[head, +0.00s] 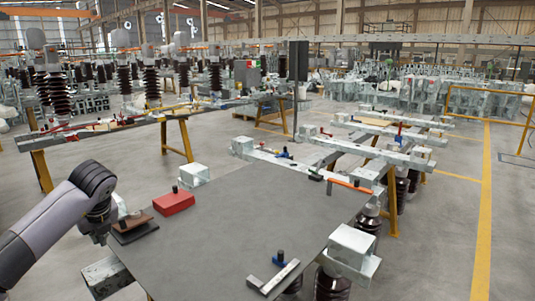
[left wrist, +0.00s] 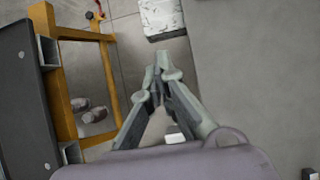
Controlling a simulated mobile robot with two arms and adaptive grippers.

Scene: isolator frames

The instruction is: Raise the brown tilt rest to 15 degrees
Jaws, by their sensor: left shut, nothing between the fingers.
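The brown tilt rest (head: 135,219) sits on a black base (head: 135,234) at the left edge of the grey table top (head: 235,225) in the head view. A small dark knob stands on it; its angle is too small to read. My left gripper (head: 116,212) is just left of the rest, partly hidden by my own wrist. Whether they touch cannot be told. In the left wrist view, my left gripper (left wrist: 165,72) has its fingertips together with nothing between them. The rest cannot be made out there. My right gripper is not in view.
A red block (head: 174,204) lies right of the rest, with a pale metal block (head: 194,174) behind it. An orange-handled tool (head: 350,186) is at the far right corner. The middle of the table is clear.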

